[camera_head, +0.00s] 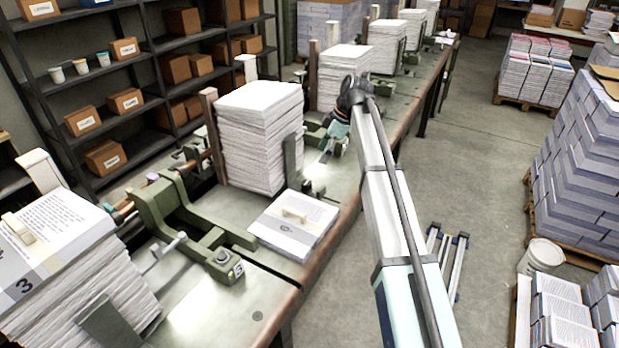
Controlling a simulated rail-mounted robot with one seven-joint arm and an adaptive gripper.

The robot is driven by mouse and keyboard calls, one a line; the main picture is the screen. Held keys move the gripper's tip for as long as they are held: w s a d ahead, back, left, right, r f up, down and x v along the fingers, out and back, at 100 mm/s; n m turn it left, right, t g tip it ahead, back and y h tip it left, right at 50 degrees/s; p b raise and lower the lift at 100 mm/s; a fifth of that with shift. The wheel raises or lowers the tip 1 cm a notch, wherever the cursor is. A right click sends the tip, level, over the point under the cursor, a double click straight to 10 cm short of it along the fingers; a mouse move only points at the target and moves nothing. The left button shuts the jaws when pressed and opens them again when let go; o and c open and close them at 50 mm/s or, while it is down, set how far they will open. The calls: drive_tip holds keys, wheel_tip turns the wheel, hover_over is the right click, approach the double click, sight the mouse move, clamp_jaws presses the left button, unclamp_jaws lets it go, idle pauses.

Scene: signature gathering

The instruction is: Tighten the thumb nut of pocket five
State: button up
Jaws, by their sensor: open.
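My gripper (326,155) is at the end of my arm, pointing down beside the tall paper stack (260,140) in the middle of the bench. It is open, and I see nothing between its fingers. A green clamp mechanism (313,133) shows just behind it, partly covered by my wrist. A nearer green mechanism (165,215) stands front left, with a small number plate (238,270) that I cannot read surely. I cannot make out a thumb nut or tell which pocket is five; whether the gripper touches anything is also unclear.
The long bench (235,310) runs away to the upper right with several paper stacks. A low stack (293,225) with a pale block on top lies near its edge. Shelves (150,60) with boxes stand left. Loaded pallets (590,170) and a white bucket (540,257) stand right; the aisle between is mostly clear.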

sight(308, 182)
drive_tip(key=p+x, duration=0.3)
drive_tip(key=x, duration=0.9)
drive_tip(key=shift+f+p, duration=0.15)
drive_tip(key=shift+p, duration=0.15)
drive_tip(key=c, duration=1.1)
